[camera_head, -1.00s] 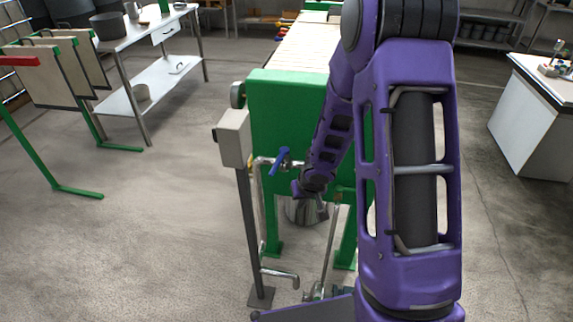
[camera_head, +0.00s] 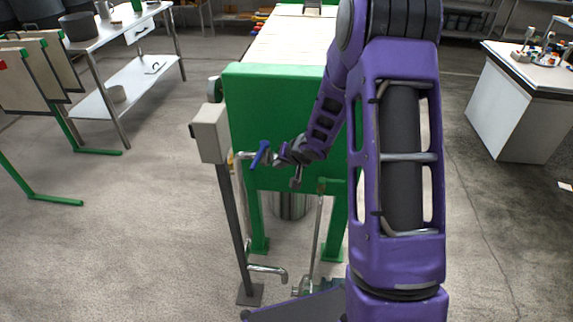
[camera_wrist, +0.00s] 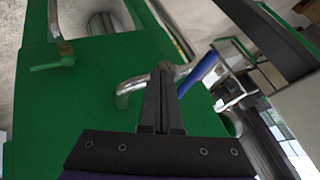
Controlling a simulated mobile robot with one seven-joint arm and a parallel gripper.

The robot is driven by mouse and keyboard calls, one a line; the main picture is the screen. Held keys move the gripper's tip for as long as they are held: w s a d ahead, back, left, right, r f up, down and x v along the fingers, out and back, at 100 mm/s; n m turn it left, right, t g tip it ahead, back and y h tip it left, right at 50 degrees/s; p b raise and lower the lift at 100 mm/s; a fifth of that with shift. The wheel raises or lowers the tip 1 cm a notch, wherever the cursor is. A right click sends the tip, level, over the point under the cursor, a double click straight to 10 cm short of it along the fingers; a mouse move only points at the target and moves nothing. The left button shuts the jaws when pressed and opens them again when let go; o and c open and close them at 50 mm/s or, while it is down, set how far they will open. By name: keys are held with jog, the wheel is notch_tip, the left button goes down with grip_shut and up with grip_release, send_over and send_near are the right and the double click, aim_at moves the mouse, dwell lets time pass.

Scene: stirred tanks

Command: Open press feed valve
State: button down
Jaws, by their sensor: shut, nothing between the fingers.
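The press feed valve has a blue lever (camera_head: 260,154) on a metal pipe in front of the green press end plate (camera_head: 285,110). The lever is tilted in the head view. It also shows in the wrist view (camera_wrist: 198,73), running from upper right to beside my fingertips. My gripper (camera_head: 277,157) is just right of the lever in the head view. In the wrist view my gripper (camera_wrist: 162,72) has its fingers together and empty, with the tips overlapping the pipe (camera_wrist: 133,86) near the valve. I cannot tell whether they touch the lever or pipe.
A grey box (camera_head: 210,133) on a post stands left of the valve. A lower pipe (camera_head: 268,270) and a thin upright rod (camera_head: 316,235) are below. A metal bucket (camera_head: 289,205) stands under the press. A steel table (camera_head: 130,85) is at left, a white cabinet (camera_head: 520,115) at right.

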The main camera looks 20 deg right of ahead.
aim_at(258, 157)
jog(key=shift+w+a, duration=0.7)
jog(key=shift+a, duration=0.2)
jog(key=shift+w+a, duration=0.65)
jog(key=shift+a, duration=0.25)
jog(key=shift+w+a, duration=0.1)
jog(key=shift+a, duration=0.45)
jog(key=a, duration=0.1)
jog(key=w+a+p, duration=0.1)
jog(key=shift+w+a, duration=0.1)
jog(key=shift+a, duration=0.25)
jog(key=shift+w+a, duration=1.55)
jog(key=shift+w, duration=0.1)
jog(key=shift+r, duration=0.1)
